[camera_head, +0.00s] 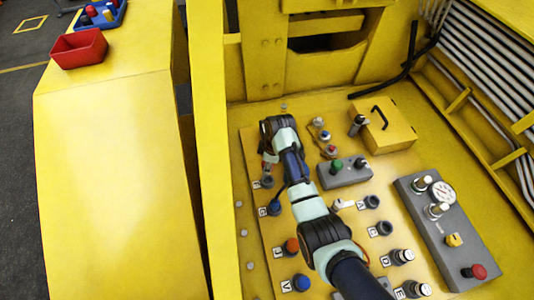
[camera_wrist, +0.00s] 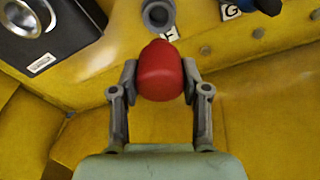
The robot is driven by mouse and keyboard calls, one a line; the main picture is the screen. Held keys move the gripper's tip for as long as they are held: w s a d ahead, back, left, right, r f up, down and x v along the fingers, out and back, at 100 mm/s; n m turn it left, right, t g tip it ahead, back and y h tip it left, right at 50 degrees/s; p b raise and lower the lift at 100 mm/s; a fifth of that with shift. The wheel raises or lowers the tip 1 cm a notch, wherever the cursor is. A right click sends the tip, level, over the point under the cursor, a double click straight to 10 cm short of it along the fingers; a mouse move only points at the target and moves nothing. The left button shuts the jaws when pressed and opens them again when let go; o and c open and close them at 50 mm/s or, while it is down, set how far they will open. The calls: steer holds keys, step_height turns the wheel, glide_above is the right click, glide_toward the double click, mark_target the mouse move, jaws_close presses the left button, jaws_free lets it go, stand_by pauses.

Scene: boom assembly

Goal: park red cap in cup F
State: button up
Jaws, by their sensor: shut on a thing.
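The red cap (camera_wrist: 160,70) is in the wrist view, held between the two fingers of my gripper (camera_wrist: 160,84), which is shut on it. Cup F (camera_wrist: 158,14) is a grey ring just beyond the cap, at the top of the picture, with its white F label (camera_wrist: 142,34) beside it. The cap is not in the cup; the height between them is hard to tell. In the head view my gripper (camera_head: 268,162) is mostly hidden by my wrist, near the upper left of the yellow panel, close to cup F (camera_head: 267,181).
Cup G, next to cup F, holds a blue cap (camera_wrist: 268,5). A grey box with a round metal part (camera_wrist: 30,15) is at the wrist view's upper left. In the head view, a grey box with a green knob (camera_head: 336,166) stands right of my arm. A red bin (camera_head: 79,48) is far left.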

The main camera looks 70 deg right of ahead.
steer(key=shift+a+f, duration=0.15)
steer(key=shift+d+f, duration=0.1)
steer(key=shift+d, duration=0.1)
steer(key=shift+f+b, duration=0.15)
steer(key=shift+b, duration=0.15)
step_height(320, 180, down, 6)
steer(key=b, duration=0.6)
steer(key=shift+f+b, duration=0.75)
steer(key=shift+f, duration=0.65)
steer(key=o, duration=1.2)
steer(key=shift+r, duration=0.1)
